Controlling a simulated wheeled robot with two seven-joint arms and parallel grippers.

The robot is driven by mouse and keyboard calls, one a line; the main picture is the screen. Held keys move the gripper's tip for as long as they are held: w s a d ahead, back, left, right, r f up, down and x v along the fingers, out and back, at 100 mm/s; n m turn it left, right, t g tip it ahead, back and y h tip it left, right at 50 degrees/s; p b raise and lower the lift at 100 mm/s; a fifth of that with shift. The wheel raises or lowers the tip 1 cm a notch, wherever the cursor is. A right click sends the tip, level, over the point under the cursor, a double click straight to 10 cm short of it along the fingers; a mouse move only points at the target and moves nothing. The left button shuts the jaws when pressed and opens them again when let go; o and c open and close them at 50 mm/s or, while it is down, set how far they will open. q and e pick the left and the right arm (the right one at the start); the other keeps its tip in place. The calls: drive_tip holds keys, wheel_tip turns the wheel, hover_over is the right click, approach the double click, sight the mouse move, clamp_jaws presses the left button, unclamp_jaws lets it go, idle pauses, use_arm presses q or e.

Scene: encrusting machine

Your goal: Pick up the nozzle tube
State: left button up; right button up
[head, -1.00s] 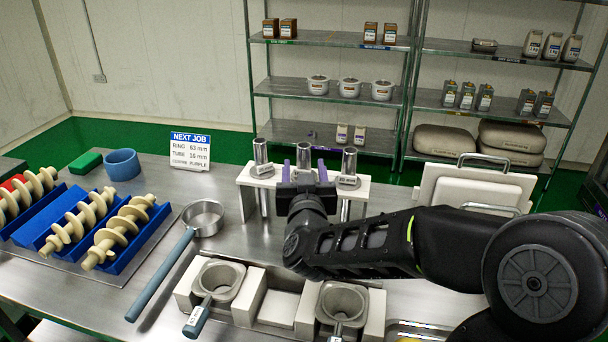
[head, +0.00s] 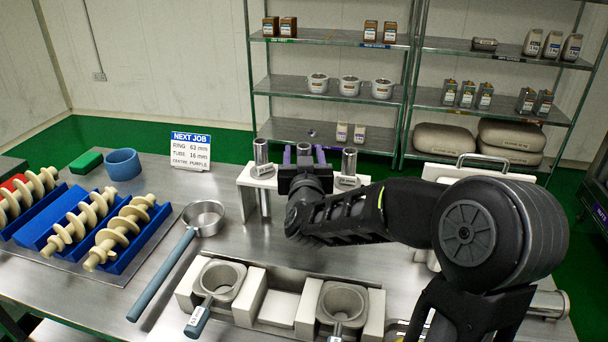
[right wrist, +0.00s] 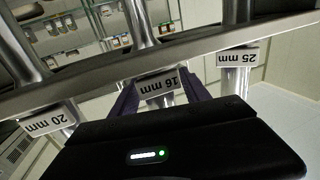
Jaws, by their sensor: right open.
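The rack (head: 246,180) holds three upright metal nozzle tubes: a left one (head: 261,152), a right one (head: 349,161) and a middle one (head: 303,149), mostly hidden by my right gripper. In the right wrist view the labels appear upside down: 16 mm (right wrist: 160,85) on the middle, 20 mm (right wrist: 48,120) at left and 25 mm (right wrist: 238,58) at right. My right gripper (head: 303,153) is open, its purple fingers on either side of the middle tube; it also shows in the right wrist view (right wrist: 160,92). Contact cannot be told. My left gripper is out of view.
The sign (head: 190,151) reads tube 16 mm. A ring with a long handle (head: 203,218) lies left of the rack. A holder with grey cups (head: 218,280) stands in front. Blue trays with cream augers (head: 118,235) are at far left. White boards (head: 440,172) stand at right.

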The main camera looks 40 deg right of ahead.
idle(0.5)
clamp_jaws()
idle(0.4)
